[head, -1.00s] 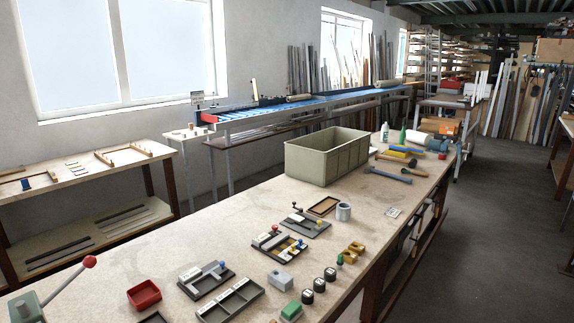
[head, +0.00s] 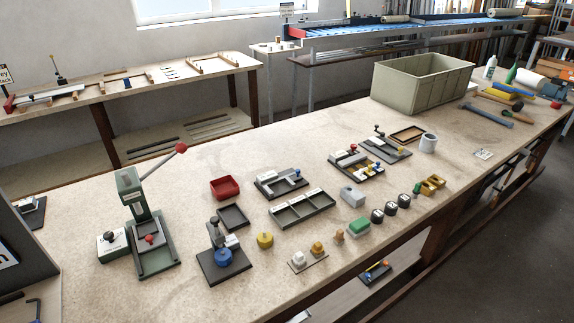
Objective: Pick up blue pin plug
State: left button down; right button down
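No piece can be told for certain as the blue pin plug. A larger round blue part (head: 223,258) sits on a dark stand at the front. A small upright green-topped piece (head: 417,188) stands beside the yellow blocks (head: 432,184). Neither of my grippers is in view.
A green lever press (head: 145,215) with a red-knobbed handle stands at the left of the table. A red tray (head: 225,187), a grey divided tray (head: 302,209) and several black knobs (head: 390,209) lie mid-table. A large olive crate (head: 422,82) stands at the back. Bare tabletop (head: 290,130) lies behind the fixtures.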

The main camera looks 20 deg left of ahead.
aim_at(225, 260)
jog(key=i+l+u, duration=0.1)
jog(key=u, duration=0.35)
jog(key=i+l+u, duration=0.1)
jog(key=l+u, duration=0.15)
jog(key=u, duration=0.2)
jog(key=l+u, duration=0.2)
jog(key=u, duration=0.25)
jog(key=l+u, duration=0.25)
jog(key=u, duration=0.25)
jog(key=i+l, duration=0.05)
